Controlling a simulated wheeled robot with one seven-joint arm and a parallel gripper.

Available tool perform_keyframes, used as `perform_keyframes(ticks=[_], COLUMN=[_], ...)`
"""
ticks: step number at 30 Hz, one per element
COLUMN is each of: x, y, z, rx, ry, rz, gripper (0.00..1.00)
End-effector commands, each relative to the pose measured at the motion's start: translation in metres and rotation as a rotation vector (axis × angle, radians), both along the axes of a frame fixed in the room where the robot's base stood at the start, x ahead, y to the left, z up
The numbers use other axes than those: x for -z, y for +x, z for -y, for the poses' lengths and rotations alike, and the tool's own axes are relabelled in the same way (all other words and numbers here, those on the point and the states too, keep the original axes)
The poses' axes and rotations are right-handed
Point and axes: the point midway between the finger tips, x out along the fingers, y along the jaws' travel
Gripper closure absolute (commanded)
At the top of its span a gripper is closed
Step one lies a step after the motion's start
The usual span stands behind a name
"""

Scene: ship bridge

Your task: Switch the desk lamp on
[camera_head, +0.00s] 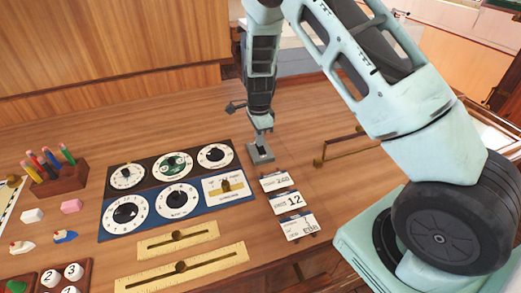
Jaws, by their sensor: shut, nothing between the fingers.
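No desk lamp can be made out for certain in the head view. A small grey plate with a darker raised middle (260,153) lies on the wooden desk, right of the dial panel; it looks like a switch. My gripper (263,140) points straight down at this plate, its fingers shut and empty. The fingertips are at or just above the plate; I cannot tell whether they touch it. The fingers hide part of the plate's top.
A panel of round dials (143,180) lies left of my gripper. Several white cards (289,203) and brass slider rulers (180,266) lie nearer. A brass rod with a knob (340,147) is to the right. A pencil block (60,181) stands far left. The desk behind is clear.

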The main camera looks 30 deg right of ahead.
Motion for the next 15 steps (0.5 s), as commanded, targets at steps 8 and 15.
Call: perform_keyframes(ticks=[8,15], x=[0.0047,0.0026], y=[-0.0001,-0.0002], z=[0.0000,0.0000], rx=[0.000,0.000], ry=[0.000,0.000], rz=[0.000,-0.001], gripper=[1.00,1.00])
